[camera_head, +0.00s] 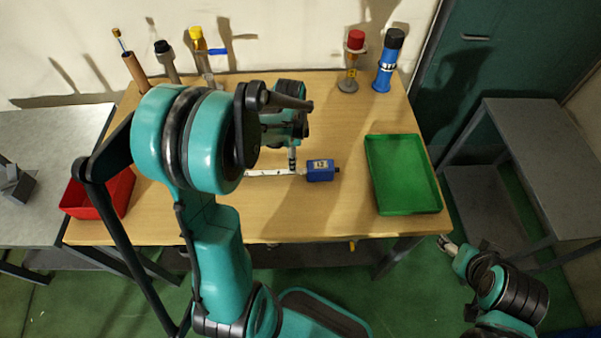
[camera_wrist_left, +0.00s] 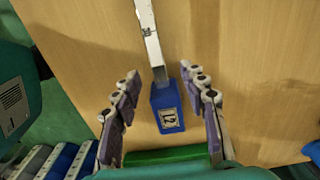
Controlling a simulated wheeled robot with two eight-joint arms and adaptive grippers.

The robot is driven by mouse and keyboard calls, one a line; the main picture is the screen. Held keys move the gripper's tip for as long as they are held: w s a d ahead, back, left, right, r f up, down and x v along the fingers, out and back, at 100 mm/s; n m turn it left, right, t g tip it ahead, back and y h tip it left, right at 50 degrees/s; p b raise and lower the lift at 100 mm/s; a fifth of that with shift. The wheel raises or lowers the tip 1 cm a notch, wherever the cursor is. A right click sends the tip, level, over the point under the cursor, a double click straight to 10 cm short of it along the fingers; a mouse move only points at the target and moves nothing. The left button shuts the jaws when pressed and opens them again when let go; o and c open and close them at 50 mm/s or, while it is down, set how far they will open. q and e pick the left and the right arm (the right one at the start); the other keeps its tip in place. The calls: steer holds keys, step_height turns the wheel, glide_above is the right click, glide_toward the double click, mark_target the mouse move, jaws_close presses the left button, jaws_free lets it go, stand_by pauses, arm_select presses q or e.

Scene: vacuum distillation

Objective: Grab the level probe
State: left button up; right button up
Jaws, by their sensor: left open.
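The level probe, a blue block (camera_head: 320,171) with a small label and a long white rod (camera_head: 268,173), lies on the wooden table. In the left wrist view its blue body (camera_wrist_left: 166,110) lies between the spread fingers and its rod (camera_wrist_left: 150,42) points away, past the fingertips. My left gripper (camera_head: 293,160) is open above the probe; its fingers (camera_wrist_left: 161,76) are on both sides of the body with gaps, not gripping it. My left arm hides part of the table in the head view. My right gripper (camera_head: 458,246) is off the table's front right corner, too small to read.
A green tray (camera_head: 405,207) is on the right of the table and a red bin (camera_head: 118,197) on the left. A blue bottle (camera_head: 388,62), a red-capped item (camera_head: 352,62) and several tall items, including a yellow-topped one (camera_head: 200,55), stand at the back.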

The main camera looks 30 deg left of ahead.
arm_select(q)
step_height(320, 180, down, 6)
steer(key=shift+s+d+r+b, duration=0.1)
steer(key=shift+s+b, duration=0.05)
steer(key=shift+b, duration=1.1)
steer(key=shift+r, duration=0.1)
steer(key=shift+c, duration=0.4)
jaws_close()
